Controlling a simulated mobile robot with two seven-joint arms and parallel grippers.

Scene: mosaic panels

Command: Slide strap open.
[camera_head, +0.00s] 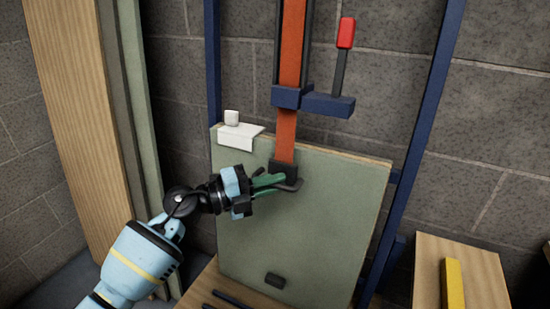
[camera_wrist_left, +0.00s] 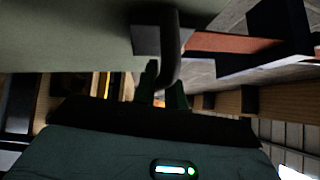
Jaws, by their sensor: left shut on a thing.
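The orange-red strap (camera_head: 287,130) runs down a vertical frame and ends in a black handle piece (camera_head: 284,170) in front of a grey-green panel (camera_head: 330,225). My left gripper (camera_head: 279,183) reaches in from the left, its green fingers shut on the black handle at the strap's lower end. In the left wrist view, the dark curved handle (camera_wrist_left: 170,45) comes down between the green fingers (camera_wrist_left: 163,92), with the strap (camera_wrist_left: 235,43) to the right. The exact contact is dark there. My right gripper is not in view.
A blue bracket (camera_head: 315,101) with a red-tipped lever (camera_head: 345,35) surrounds the strap. A white clip (camera_head: 238,132) sits on the panel's top left corner. Blue posts (camera_head: 420,120) flank the panel. A wooden block (camera_head: 460,270) with a yellow bar (camera_head: 454,285) stands at lower right.

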